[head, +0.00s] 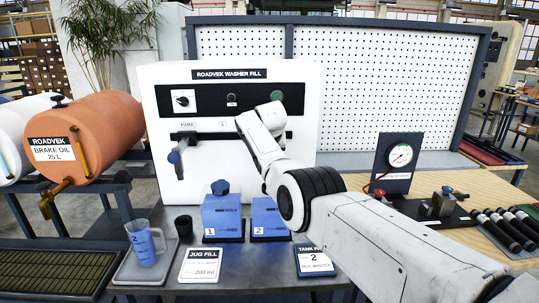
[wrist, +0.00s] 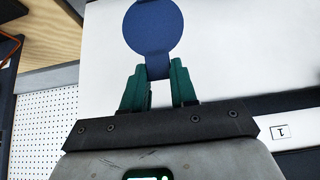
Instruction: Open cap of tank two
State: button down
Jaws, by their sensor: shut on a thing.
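Tank two (head: 270,215) is a blue box on a dark base marked 2, below my arm in the head view. The place above its top is hidden by my arm. In the wrist view my gripper's green fingers (wrist: 160,88) are shut on the narrow stem of a dark blue round piece (wrist: 154,27). It looks like a cap, in the same colour as the cap (head: 220,187) on tank one (head: 222,216). The views do not show whether it still touches tank two. My gripper is hidden in the head view.
A blue jug (head: 146,245), a dark cup (head: 183,226) and label cards (head: 200,265) stand in front and left. A gauge (head: 400,155) stands at right.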

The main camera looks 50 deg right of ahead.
jog(key=c, duration=1.2)
grip_release()
jog(key=shift+w+d+r, duration=0.1)
jog(key=shift+d+r, duration=0.1)
jog(key=shift+r, duration=0.25)
jog(key=o, duration=0.3)
jog(key=shift+a+f, duration=0.1)
jog(key=shift+f, duration=0.15)
jog(key=shift+s+a+r+b, duration=0.3)
jog(key=shift+a+r, duration=0.15)
jog(key=shift+r, duration=0.1)
jog(key=b+v, duration=0.2)
jog(key=v, duration=0.7)
jog(key=shift+s+r, duration=0.1)
jog(key=shift+s, duration=0.05)
